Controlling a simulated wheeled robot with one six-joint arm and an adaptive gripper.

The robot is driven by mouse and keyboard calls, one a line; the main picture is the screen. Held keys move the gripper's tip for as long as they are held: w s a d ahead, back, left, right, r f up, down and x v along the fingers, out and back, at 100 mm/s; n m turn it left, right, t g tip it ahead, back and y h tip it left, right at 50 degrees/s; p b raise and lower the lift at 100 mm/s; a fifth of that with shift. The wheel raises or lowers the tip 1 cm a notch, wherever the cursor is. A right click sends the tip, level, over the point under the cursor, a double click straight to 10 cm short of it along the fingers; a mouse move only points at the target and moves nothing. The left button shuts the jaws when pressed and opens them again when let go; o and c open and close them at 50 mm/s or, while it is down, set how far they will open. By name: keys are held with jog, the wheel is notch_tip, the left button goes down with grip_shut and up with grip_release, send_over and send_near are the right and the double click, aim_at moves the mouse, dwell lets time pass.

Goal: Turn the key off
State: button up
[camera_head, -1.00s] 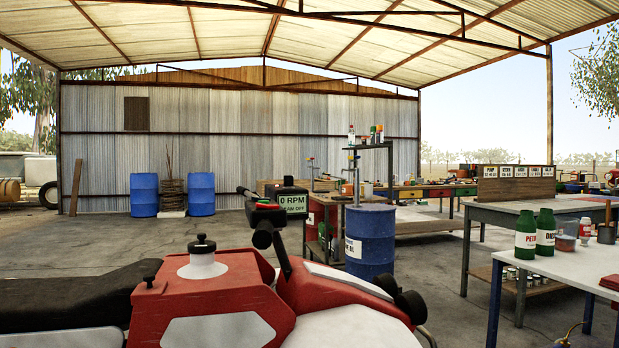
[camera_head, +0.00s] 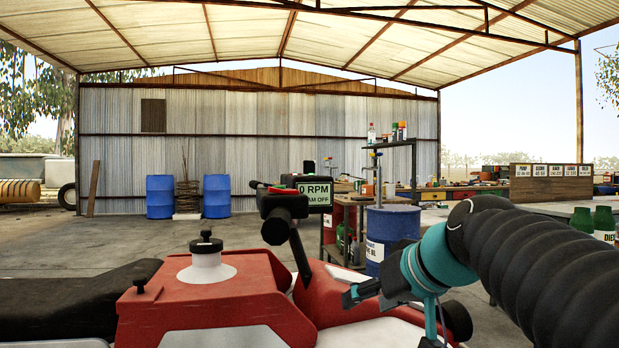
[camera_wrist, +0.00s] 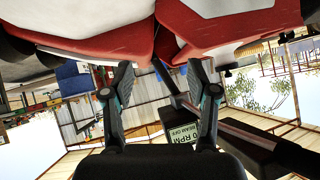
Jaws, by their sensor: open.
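A red and white quad bike (camera_head: 215,300) fills the lower part of the head view, with a black seat at left and handlebars in the middle. A green display (camera_head: 314,193) on the handlebars reads "0 RPM" and "AM OFF"; it also shows upside down in the wrist view (camera_wrist: 182,138). I cannot make out the key in either view. My gripper (camera_head: 362,294) is over the right front of the bike, right of the handlebars. In the wrist view my gripper (camera_wrist: 158,85) has its two fingers apart with nothing between them, and red bodywork lies beyond the tips.
A blue drum (camera_head: 392,226) stands behind the bike, beside a metal stand holding bottles. Green bottles (camera_head: 604,220) are at the right edge. Two more blue drums (camera_head: 160,196) stand by the corrugated wall. The concrete floor at left is clear.

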jog(key=w+r+n+t+y+b, duration=0.3)
jog(key=w+r, duration=0.6)
jog(key=r, duration=0.3)
jog(key=n+t+y+b, duration=0.1)
jog(key=n+y+b, duration=0.1)
jog(key=n+y, duration=0.15)
send_near(310, 162)
jog(key=shift+m, duration=0.25)
jog(key=p+x, duration=0.3)
jog(key=x, duration=0.7)
jog(key=shift+w+a, duration=0.15)
jog(key=shift+p, duration=0.3)
grip_shut()
